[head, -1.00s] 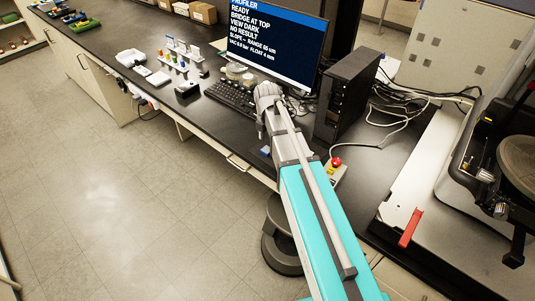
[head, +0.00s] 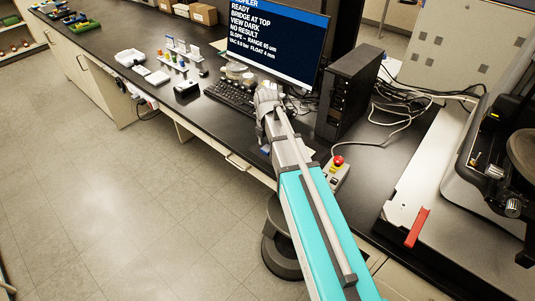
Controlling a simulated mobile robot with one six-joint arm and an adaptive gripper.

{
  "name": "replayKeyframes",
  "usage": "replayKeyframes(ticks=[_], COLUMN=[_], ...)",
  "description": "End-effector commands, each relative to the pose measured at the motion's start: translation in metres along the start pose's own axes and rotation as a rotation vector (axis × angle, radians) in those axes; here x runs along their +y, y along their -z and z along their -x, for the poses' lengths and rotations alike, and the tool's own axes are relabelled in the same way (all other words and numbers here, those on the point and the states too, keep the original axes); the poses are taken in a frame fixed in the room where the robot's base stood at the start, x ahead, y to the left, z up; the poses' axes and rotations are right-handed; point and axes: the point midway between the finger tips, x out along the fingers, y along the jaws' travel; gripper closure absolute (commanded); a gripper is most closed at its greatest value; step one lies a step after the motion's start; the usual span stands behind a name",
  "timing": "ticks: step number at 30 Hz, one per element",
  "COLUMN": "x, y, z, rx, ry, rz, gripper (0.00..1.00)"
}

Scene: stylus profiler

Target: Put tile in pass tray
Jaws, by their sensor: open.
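I cannot make out the tile in the head view. No tray is readably marked as the pass tray. A white open tray (head: 130,57) stands on the bench at the left, with small flat white pieces (head: 157,78) in front of it. I cannot tell whether either is a task object. My arm reaches over the bench edge, and its grey wrist is in front of the keyboard's right end. My gripper's fingers are hidden behind the wrist and arm.
A monitor (head: 276,40), keyboard (head: 230,97) and black computer tower (head: 348,92) stand close around my wrist. A red emergency button (head: 338,160) is right of my arm. Cables (head: 405,118) lie behind. A large instrument with a red handle (head: 417,228) fills the right.

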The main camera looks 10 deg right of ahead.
Motion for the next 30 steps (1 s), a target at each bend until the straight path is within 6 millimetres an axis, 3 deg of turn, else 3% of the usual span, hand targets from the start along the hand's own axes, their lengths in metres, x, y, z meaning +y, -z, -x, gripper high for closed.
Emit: replayKeyframes(ticks=[6,27,30], x=[-0.0003,-0.0006,-0.0007], y=[-0.0002,-0.0008,-0.0009], z=[-0.0156,-0.0165,-0.0165], rx=[0.0,0.0,0.0], ry=[0.0,0.0,0.0], rz=[0.0,-0.001,-0.001], gripper=[0.37,0.37,0.56])
